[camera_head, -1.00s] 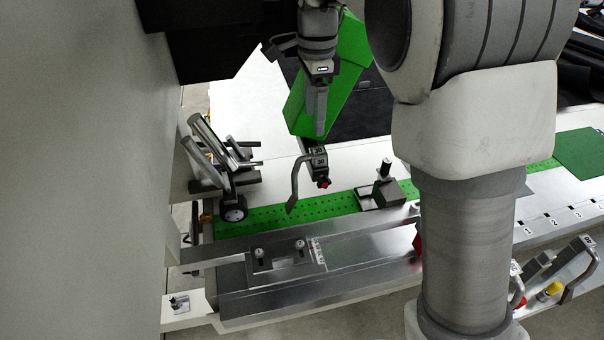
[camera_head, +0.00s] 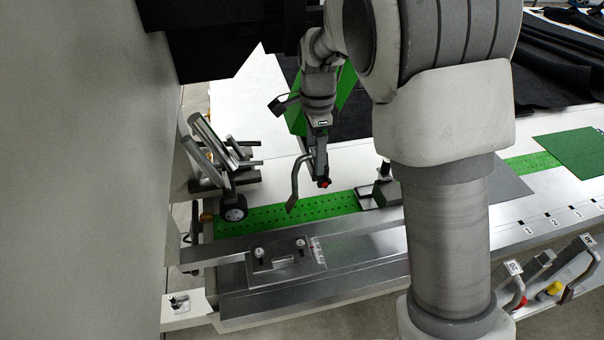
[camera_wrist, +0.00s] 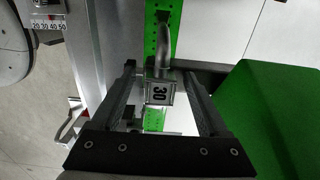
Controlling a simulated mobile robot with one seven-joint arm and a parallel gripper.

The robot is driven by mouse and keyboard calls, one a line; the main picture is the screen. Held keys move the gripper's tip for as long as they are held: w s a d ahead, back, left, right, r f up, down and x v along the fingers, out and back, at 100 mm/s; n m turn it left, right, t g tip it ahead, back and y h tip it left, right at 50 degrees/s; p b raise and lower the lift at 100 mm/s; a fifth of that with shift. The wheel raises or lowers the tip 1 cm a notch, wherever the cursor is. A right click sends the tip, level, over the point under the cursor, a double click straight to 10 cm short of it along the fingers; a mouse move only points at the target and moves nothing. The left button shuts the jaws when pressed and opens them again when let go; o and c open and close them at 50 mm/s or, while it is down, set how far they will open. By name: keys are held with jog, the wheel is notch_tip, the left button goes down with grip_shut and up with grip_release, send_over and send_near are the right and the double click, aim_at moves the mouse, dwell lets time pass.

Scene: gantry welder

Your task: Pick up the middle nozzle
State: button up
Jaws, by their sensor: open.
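A nozzle with a curved grey tube (camera_head: 294,186) hangs above the green perforated strip in the head view. In the wrist view its square block (camera_wrist: 160,92) bears the label 30, and its bent metal tube (camera_wrist: 171,30) runs away from it. My gripper (camera_head: 319,150) is at the block in the head view. In the wrist view my gripper (camera_wrist: 160,75) is open, with one finger on each side of the block and small gaps showing. The head view does not show clearly whether this is the middle nozzle.
A green perforated strip (camera_head: 260,219) runs along the bench. A dark clamp-like fixture (camera_head: 384,190) stands right of the nozzle. A lever assembly with a wheel (camera_head: 234,208) is at left. A green panel (camera_wrist: 275,120) is close on the right in the wrist view.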

jog(key=shift+c, duration=0.3)
grip_shut()
notch_tip(320, 180, up, 10)
jog(key=shift+r, duration=0.1)
jog(key=shift+r+p, duration=1.05)
jog(key=shift+p, duration=0.15)
